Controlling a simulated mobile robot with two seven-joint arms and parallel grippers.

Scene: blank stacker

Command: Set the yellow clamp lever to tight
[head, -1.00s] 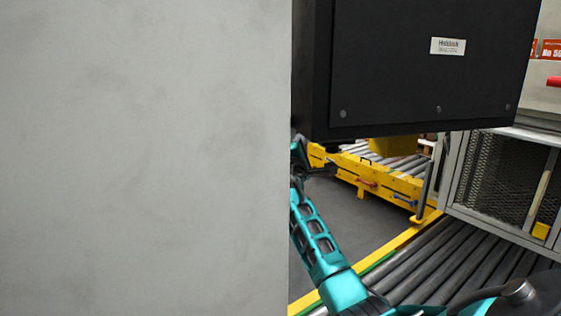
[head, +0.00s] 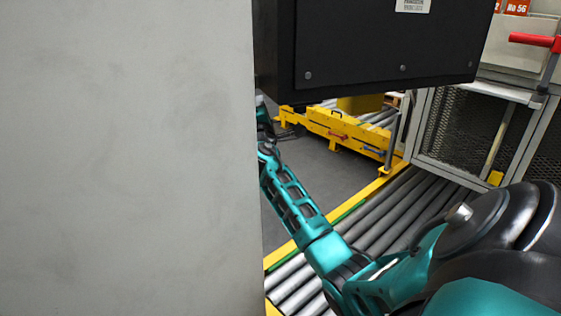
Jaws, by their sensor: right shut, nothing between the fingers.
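I cannot make out the yellow clamp lever for sure. A pale yellowish bar (head: 497,138) stands at a slant by the mesh cage on the right, with a small yellow piece (head: 495,178) at its foot; I cannot tell if this is the lever. My right arm reaches from the lower right up to the edge of a grey wall. My right gripper (head: 263,112) is at its far end, small, dark and partly hidden by that wall; it is shut and apart from the bar. My left gripper is not in view.
A large grey wall (head: 125,160) blocks the left side. A black box (head: 385,45) hangs above the arm. Rollers (head: 395,215) with a yellow edge lie below. A yellow frame (head: 350,130) with red and blue handles stands behind. A red handle (head: 535,40) is upper right.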

